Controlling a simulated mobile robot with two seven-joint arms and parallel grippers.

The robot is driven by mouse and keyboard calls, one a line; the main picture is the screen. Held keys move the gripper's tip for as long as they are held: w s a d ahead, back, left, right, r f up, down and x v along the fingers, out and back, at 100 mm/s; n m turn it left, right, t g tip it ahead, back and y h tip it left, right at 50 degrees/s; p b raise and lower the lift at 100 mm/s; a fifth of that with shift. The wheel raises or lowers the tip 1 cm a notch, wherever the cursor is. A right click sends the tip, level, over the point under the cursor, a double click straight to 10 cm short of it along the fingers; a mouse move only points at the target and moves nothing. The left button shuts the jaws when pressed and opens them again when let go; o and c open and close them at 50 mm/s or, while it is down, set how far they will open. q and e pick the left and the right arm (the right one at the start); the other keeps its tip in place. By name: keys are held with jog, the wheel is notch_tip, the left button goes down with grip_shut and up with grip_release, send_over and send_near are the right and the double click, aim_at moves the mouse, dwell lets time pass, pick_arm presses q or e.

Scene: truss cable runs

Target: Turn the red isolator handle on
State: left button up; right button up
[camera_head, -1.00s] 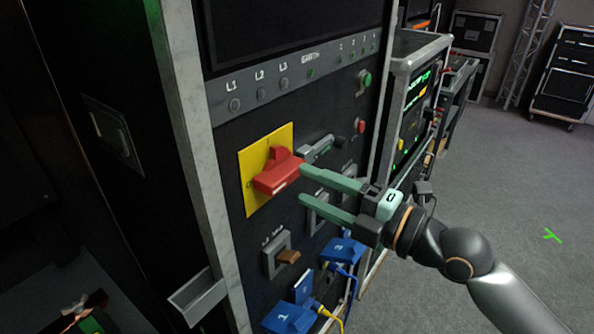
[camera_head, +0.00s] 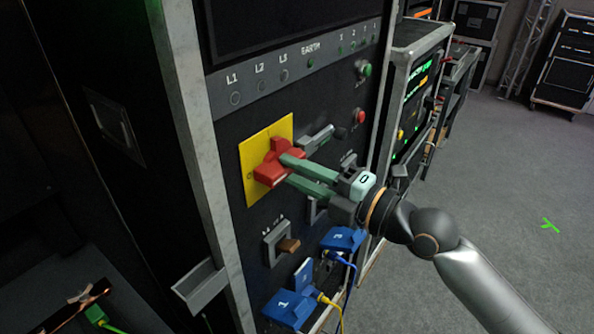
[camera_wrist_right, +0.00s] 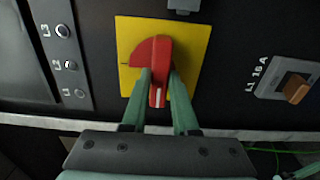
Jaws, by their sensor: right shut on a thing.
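The red isolator handle (camera_head: 268,174) sits on a yellow plate (camera_head: 250,154) on the front of a dark cabinet. In the right wrist view the red handle (camera_wrist_right: 159,62) stands between the two green fingers, with its long bar in line with them. My right gripper (camera_head: 286,170) reaches in from the right and is shut on the handle. It also shows in the right wrist view (camera_wrist_right: 159,88). The far part of the bar is partly hidden by the fingers in the head view. My left gripper is not in view.
A grey lever (camera_head: 318,138) and green and red buttons lie right of the plate. Below are a brown switch (camera_head: 288,245) and blue connectors (camera_head: 290,309) with cables. A metal drawer-like tray (camera_head: 200,290) juts out lower left.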

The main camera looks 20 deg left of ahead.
grip_shut()
jog(key=shift+m, duration=0.3)
jog(key=m+b, duration=0.1)
jog(key=m, duration=0.1)
jog(key=shift+f+m, duration=0.1)
jog(key=shift+m, duration=0.2)
jog(key=m, duration=0.3)
jog(key=shift+m+b, duration=0.3)
jog(key=shift+b, duration=0.1)
jog(key=m+p, duration=0.1)
jog(key=m, duration=0.4)
jog(key=shift+m, duration=0.3)
jog(key=m+p, duration=0.1)
jog(key=m, duration=0.4)
jog(key=shift+p, duration=0.3)
jog(key=shift+m, duration=0.4)
